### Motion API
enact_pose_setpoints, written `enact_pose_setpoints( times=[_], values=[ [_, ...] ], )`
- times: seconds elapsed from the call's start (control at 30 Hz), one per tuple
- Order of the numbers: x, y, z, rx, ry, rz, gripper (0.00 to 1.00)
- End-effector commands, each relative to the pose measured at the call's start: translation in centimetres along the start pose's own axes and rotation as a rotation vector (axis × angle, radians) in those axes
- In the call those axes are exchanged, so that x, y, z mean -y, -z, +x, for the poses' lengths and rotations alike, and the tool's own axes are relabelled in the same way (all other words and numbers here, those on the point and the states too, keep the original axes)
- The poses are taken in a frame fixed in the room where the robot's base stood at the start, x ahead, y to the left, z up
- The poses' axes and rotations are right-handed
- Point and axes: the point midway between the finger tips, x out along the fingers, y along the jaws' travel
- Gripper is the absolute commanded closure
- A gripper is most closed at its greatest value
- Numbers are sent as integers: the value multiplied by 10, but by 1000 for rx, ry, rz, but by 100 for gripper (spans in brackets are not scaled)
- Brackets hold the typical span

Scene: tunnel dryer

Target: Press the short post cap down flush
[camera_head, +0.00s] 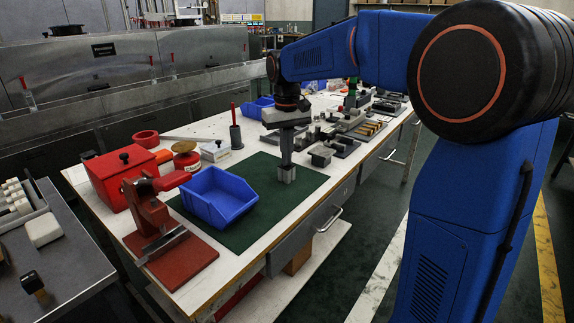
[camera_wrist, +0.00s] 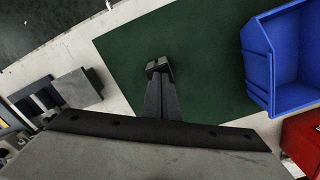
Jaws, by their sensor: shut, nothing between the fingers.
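My gripper (camera_head: 286,172) points straight down over the green mat (camera_head: 305,190), right of the blue bin (camera_head: 217,193). Its fingers are together with nothing between them. In the wrist view the closed fingertips (camera_wrist: 159,67) are seen against the green mat. A small grey blocky shape shows at the fingertips in the head view. I cannot tell whether it is the finger ends alone or a post and cap beneath them. No short post or cap can be clearly made out; the fingers may hide it. Whether the tips touch anything is unclear.
A red press (camera_head: 160,212) and a red box (camera_head: 120,177) stand left of the blue bin. A black holder with a red rod (camera_head: 235,130) stands behind the mat. Grey blocks (camera_head: 321,155) and fixtures lie to the right. The mat around my gripper looks bare.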

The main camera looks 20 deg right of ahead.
Motion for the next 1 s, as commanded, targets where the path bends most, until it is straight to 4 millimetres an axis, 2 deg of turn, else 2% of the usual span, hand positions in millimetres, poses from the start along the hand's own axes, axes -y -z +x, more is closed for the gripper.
enact_pose_setpoints(
  times=[0.47, 1.0],
  values=[
    [0, 0, 1, 2, 0, 0, 100],
    [0, 0, -25, -1, 0, 0, 100]
  ],
)
